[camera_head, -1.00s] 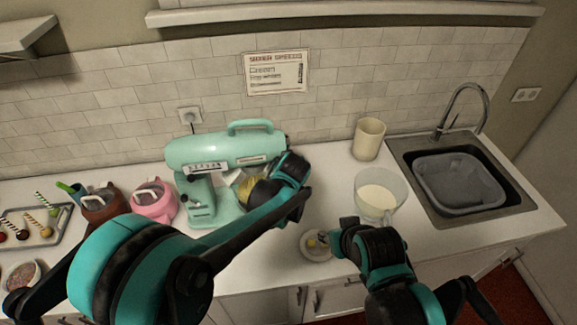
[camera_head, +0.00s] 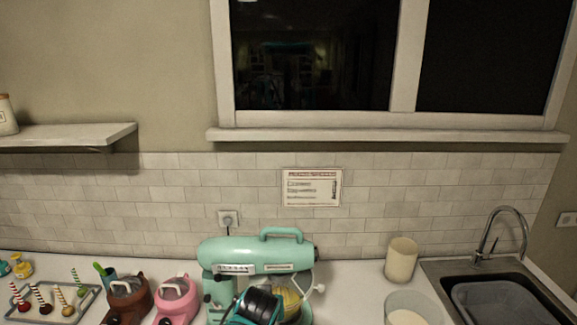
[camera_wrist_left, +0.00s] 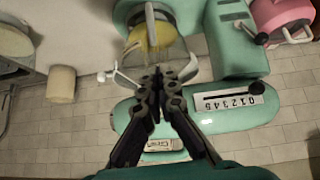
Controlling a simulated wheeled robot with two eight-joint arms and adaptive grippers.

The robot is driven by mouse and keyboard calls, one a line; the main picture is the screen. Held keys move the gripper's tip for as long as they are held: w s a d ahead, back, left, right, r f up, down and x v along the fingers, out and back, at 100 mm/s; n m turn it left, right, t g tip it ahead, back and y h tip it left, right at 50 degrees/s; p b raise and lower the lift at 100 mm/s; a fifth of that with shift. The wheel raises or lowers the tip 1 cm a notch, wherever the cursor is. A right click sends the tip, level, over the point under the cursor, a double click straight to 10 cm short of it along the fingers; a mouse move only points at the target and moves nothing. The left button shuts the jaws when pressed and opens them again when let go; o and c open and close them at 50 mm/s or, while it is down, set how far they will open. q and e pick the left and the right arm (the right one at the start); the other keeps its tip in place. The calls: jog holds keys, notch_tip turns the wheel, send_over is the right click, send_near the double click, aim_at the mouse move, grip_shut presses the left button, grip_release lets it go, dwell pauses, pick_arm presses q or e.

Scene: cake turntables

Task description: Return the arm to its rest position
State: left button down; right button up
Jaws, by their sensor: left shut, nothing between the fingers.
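My left gripper (camera_wrist_left: 158,80) is shut with nothing between its fingers, in the left wrist view. That view looks upside down over the mint-green stand mixer (camera_wrist_left: 190,112), with the fingers in front of its body. In the head view, a black and teal part of my left arm (camera_head: 258,305) stands at the bottom, in front of the mixer (camera_head: 250,254). It partly covers the mixer's lower part. The left fingertips are not clear in the head view. My right gripper is in neither current view.
A tray (camera_head: 92,298) is farther left. A cream cup (camera_head: 401,260), a clear bowl (camera_head: 410,312) and a sink (camera_head: 450,278) are at right. A shelf (camera_head: 70,136) and window sill (camera_head: 380,136) jut out above.

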pick_arm(q)
jog(key=s+a+f+b, duration=0.4)
jog(key=s+a+f, duration=0.2)
jog(key=s, duration=0.3)
jog(key=s+a+f+g+b, duration=0.1)
jog(key=s+a+f+b, duration=0.4)
jog(key=s, duration=0.5)
notch_tip(320, 180, down, 3)
jog(key=shift+s+a+f, duration=0.1)
jog(key=shift+s+a, duration=0.05)
jog(key=shift+a, duration=0.9)
pick_arm(e)
notch_tip(320, 180, down, 11)
jog(key=shift+f, duration=0.15)
